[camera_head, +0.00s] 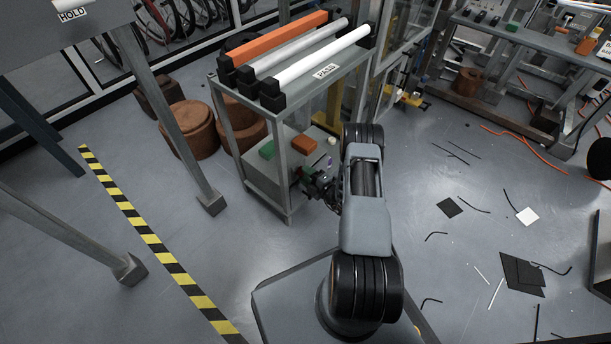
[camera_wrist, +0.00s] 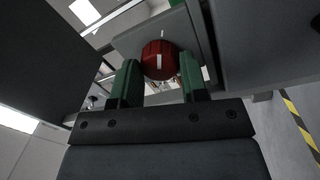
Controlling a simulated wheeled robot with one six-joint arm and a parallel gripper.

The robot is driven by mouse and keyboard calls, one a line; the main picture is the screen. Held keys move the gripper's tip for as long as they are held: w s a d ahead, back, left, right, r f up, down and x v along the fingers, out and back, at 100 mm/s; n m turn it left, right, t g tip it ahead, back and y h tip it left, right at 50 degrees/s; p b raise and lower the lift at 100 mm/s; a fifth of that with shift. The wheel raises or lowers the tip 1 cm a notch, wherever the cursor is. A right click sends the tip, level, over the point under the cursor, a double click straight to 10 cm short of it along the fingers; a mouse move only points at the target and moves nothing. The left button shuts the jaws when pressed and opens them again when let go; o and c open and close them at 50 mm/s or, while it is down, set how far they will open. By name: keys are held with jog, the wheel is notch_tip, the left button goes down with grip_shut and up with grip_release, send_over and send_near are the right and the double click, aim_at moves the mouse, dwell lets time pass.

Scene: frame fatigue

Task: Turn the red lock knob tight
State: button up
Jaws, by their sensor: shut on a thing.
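The red lock knob (camera_wrist: 159,66) shows in the wrist view, a ribbed round knob with a white line on its face. It is mounted by a grey plate (camera_wrist: 128,42). My gripper (camera_wrist: 160,74) has its two green fingers on either side of the knob and is shut on it. In the head view my gripper (camera_head: 318,183) is at the right side of the grey cart (camera_head: 287,170), low by its lower shelf. The knob is hidden there.
The cart carries orange, grey and white tubes (camera_head: 322,55) and a PASS label. Orange and green blocks (camera_head: 304,144) lie on its lower shelf. Brown drums (camera_head: 190,130) stand behind left. A HOLD table (camera_head: 60,30) is at the left. Scraps (camera_head: 522,272) litter the right floor.

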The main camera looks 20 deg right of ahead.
jog(key=shift+s+a+f+m, duration=0.1)
jog(key=shift+a+m, duration=0.1)
jog(key=shift+m, duration=0.2)
jog(key=o, duration=0.7)
jog(key=shift+o, duration=1.1)
jog(key=shift+d, duration=0.15)
jog(key=p+v, duration=0.3)
jog(key=v, duration=1)
jog(key=shift+s+d, duration=0.2)
jog(key=shift+s, duration=0.1)
jog(key=shift+p, duration=0.3)
